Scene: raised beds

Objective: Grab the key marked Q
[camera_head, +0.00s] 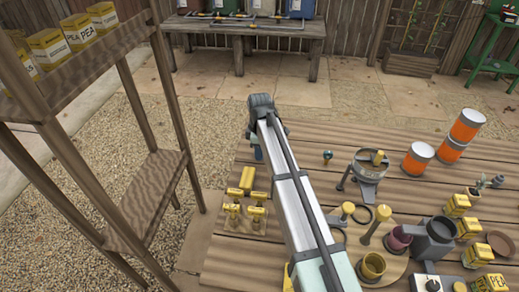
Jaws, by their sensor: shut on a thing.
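Several small yellow pieces stand in a cluster on the wooden deck, left of my arm. One yellow block (247,178) stands at the back, and smaller yellow-topped pieces (232,214) stand in front of it. I can read no letter on any of them, so I cannot tell which, if any, is the key marked Q. My arm runs up the middle of the view and bends at its far end. My gripper's fingers are hidden, and whatever they hold does not show.
Right of my arm are a grey pot stand (370,168), orange-and-white cans (417,158), a round board with yellow-topped tools, a grey grinder-like device (433,240) and yellow boxes (458,204). A wooden shelf (150,190) stands left. Bare planks lie behind the cluster.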

